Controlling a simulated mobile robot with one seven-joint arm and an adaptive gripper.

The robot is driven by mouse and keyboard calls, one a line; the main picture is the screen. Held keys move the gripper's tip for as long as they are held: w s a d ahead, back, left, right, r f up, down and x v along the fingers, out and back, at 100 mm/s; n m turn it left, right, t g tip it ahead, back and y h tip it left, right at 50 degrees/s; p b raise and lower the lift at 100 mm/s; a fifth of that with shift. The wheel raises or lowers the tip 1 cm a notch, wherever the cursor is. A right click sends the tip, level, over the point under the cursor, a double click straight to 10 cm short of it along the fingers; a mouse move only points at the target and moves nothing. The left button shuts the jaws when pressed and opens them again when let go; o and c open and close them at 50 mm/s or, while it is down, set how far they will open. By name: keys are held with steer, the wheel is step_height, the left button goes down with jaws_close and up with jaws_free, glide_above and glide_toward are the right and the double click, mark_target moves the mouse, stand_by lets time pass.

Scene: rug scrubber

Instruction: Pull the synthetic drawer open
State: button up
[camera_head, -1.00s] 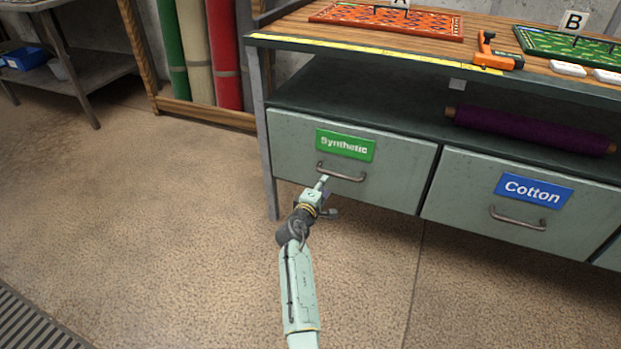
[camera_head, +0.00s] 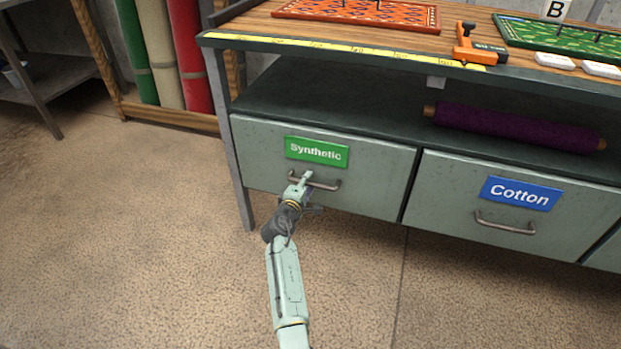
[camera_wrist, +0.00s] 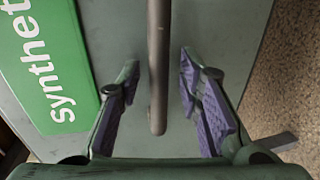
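The synthetic drawer (camera_head: 375,188) has a grey-green front with a green "Synthetic" label (camera_head: 316,151) and is closed, flush under the bench shelf. Its metal bar handle (camera_head: 327,185) sits below the label. My gripper (camera_head: 304,180) is at the left part of the handle. In the wrist view my gripper (camera_wrist: 158,88) is open, with its two purple-padded fingers on either side of the handle (camera_wrist: 158,60). Gaps show between the bar and both fingers. The label (camera_wrist: 42,68) lies to the left there.
The Cotton drawer (camera_head: 450,212) is closed on the right. A purple roll (camera_head: 515,127) lies on the shelf above. The bench top holds an orange tool (camera_head: 470,48) and rug samples. Floor (camera_head: 130,230) in front is clear.

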steer(key=shift+w, duration=0.15)
steer(key=shift+c, duration=0.4)
jaws_close()
stand_by(0.5)
